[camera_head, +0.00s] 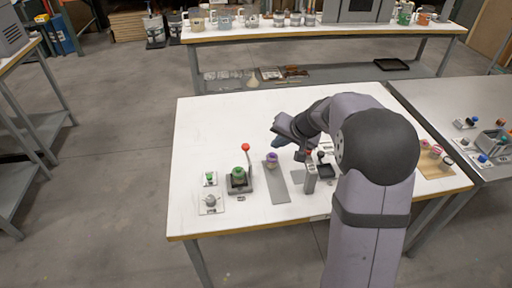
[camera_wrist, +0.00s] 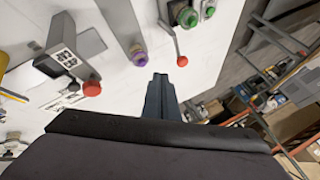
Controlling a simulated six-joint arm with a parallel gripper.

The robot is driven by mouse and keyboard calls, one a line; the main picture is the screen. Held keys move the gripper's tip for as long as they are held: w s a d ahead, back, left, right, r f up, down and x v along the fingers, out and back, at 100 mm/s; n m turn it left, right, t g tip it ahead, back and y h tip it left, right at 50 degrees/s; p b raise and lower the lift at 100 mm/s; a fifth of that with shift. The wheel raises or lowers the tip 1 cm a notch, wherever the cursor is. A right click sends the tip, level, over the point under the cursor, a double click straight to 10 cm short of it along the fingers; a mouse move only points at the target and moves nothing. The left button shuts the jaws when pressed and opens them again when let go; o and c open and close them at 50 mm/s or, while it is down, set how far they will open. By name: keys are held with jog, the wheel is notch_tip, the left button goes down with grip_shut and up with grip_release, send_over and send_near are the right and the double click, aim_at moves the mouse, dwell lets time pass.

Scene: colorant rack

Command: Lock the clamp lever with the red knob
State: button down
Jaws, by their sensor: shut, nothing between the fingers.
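The clamp lever is a thin metal rod with a red knob (camera_head: 246,147). In the head view it stands up from a dark clamp base (camera_head: 238,186) that holds a green-topped part (camera_head: 238,173). In the wrist view the red knob (camera_wrist: 182,61) is at upper centre, with the lever running up to the base. My gripper (camera_head: 279,142) is above the table, right of the knob in the head view. In the wrist view its shut, empty fingers (camera_wrist: 160,79) point toward the table, just below and left of the knob and apart from it.
A grey plate with a purple-topped part (camera_head: 271,158) lies right of the clamp. Small parts (camera_head: 210,202) sit left. The table's back left (camera_head: 215,120) is clear.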

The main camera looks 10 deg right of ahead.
jog(key=shift+d+n, duration=0.1)
jog(key=shift+n, duration=0.3)
jog(key=shift+f, duration=0.1)
jog(key=w+a+f+p, duration=0.5)
jog(key=w+a+f, duration=0.1)
jog(key=w+f, duration=0.1)
jog(key=shift+w+f, duration=0.3)
jog(key=shift+f, duration=0.15)
dwell(0.3)
dwell(0.4)
